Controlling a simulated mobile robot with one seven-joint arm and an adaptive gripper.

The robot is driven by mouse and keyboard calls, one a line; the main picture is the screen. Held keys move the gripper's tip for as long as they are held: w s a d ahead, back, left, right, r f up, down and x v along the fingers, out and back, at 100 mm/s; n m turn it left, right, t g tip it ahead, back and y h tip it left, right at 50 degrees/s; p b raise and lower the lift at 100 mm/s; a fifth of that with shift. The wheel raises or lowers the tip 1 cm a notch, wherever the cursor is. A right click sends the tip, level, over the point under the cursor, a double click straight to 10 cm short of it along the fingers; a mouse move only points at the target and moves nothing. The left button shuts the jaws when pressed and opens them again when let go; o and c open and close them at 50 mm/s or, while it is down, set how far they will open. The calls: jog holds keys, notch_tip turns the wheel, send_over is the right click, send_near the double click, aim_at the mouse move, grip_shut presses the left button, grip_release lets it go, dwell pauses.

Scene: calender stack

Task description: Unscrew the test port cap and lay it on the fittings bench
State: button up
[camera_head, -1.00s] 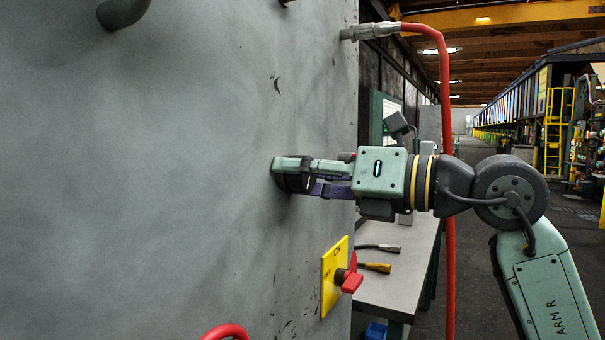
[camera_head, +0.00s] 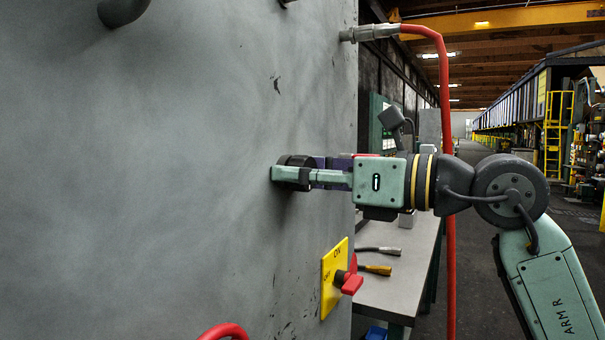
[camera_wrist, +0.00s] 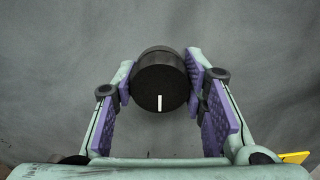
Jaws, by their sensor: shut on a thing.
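The test port cap (camera_wrist: 160,82) is a round black knob with a white mark on its face, at the grey panel. In the wrist view the two purple-padded fingers of my gripper (camera_wrist: 159,85) are shut on the cap's left and right sides, and the white mark points down. In the head view the cap (camera_head: 296,161) shows as a dark disc partly covered by my gripper (camera_head: 292,173). I cannot tell how far the cap is unscrewed. The fittings bench (camera_head: 400,288) is a light grey top beyond the panel's right edge, below my gripper.
A yellow plate with a red switch handle (camera_head: 352,281) sits on the panel below my gripper. A red hose (camera_head: 446,120) hangs at the right from a metal fitting. Two hose-end tools, one with a yellow tip (camera_head: 376,269), lie on the bench. A blue bin (camera_head: 375,333) is below.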

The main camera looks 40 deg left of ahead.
jog(key=shift+n, duration=1.1)
jog(key=shift+n, duration=1.1)
jog(key=shift+n+b, duration=0.3)
jog(key=shift+d, duration=0.1)
jog(key=shift+v, duration=1)
